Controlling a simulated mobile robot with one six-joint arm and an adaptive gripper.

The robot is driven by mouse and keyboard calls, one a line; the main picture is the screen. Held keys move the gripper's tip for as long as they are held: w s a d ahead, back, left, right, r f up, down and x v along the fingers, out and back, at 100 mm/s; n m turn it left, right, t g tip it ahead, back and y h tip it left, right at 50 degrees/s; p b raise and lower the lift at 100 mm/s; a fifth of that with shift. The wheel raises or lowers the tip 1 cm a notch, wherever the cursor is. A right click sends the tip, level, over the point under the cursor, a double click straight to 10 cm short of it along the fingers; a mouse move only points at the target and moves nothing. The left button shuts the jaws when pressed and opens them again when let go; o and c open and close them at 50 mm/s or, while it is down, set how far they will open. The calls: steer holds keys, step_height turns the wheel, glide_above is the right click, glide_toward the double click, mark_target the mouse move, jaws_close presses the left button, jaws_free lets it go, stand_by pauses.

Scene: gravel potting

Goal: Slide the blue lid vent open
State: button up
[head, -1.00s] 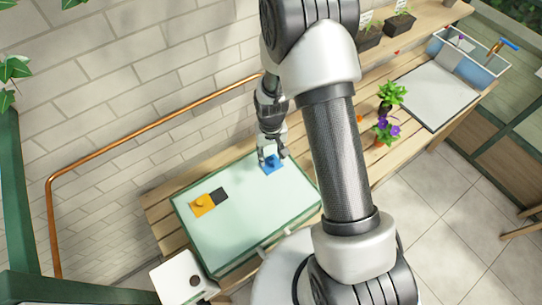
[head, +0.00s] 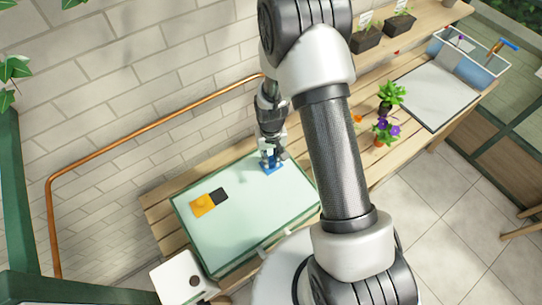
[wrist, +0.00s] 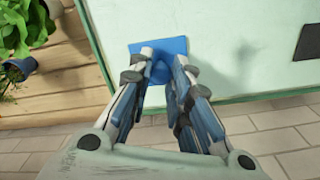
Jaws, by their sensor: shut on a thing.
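The blue vent (head: 272,169) is a small flat square slider near the right end of the pale green lid (head: 245,215). In the wrist view the blue vent (wrist: 178,45) lies flat, with no dark opening showing beside it. My gripper (head: 269,160) is down over it. In the wrist view my gripper (wrist: 163,72) has its fingers drawn together at the vent's near part, shut on its raised grip. The fingers hide most of that grip.
A yellow vent (head: 203,206) sits beside a dark square (head: 220,196) on the lid. Potted plants (head: 385,132) stand on the wooden bench to the right. A copper pipe (head: 150,126) runs along the brick wall behind. The lid between the vents is clear.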

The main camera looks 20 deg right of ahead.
mark_target(256, 174)
jaws_close()
steer(key=a, duration=0.2)
steer(key=s+a+b, duration=0.1)
steer(key=s+a, duration=0.1)
steer(key=a, duration=0.1)
steer(key=shift+a+b, duration=0.3)
steer(key=shift+a, duration=0.05)
steer(key=shift+w+d, duration=0.1)
steer(key=shift+d, duration=0.05)
steer(key=o, duration=0.7)
jaws_free()
steer(key=shift+a, duration=0.25)
steer(key=shift+o, duration=0.6)
steer(key=shift+d, duration=0.1)
